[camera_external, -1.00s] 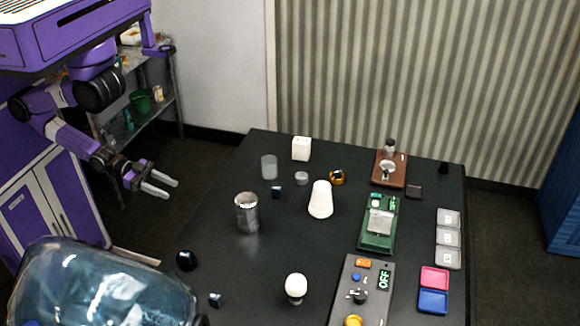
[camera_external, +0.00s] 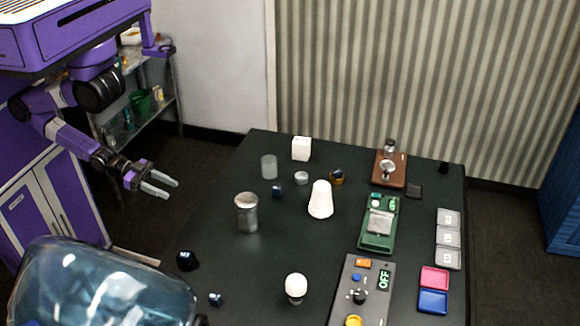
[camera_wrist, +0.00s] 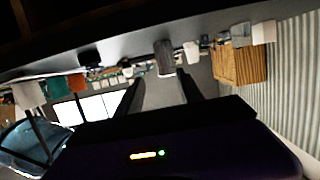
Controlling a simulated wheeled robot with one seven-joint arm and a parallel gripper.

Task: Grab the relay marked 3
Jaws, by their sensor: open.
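My gripper (camera_external: 172,189) is open and empty, left of the black table and apart from everything on it; its two fingers also show in the wrist view (camera_wrist: 159,78). No relay with a readable 3 shows. Small dark blocks lie on the table: one near the middle (camera_external: 277,191), one at the front left (camera_external: 215,299) and a larger one at the left (camera_external: 186,260). I see no number on them. Three grey tiles (camera_external: 448,238) at the right edge bear small marks too blurred to read.
The black table (camera_external: 258,275) holds a metal cup (camera_external: 247,212), a white cone (camera_external: 320,199), a white bulb (camera_external: 296,288), a green device (camera_external: 379,222) and a grey control panel (camera_external: 342,292) showing OFF. Red (camera_external: 434,278) and blue (camera_external: 433,301) trays lie right. A large clear bottle (camera_external: 100,285) fills the front left.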

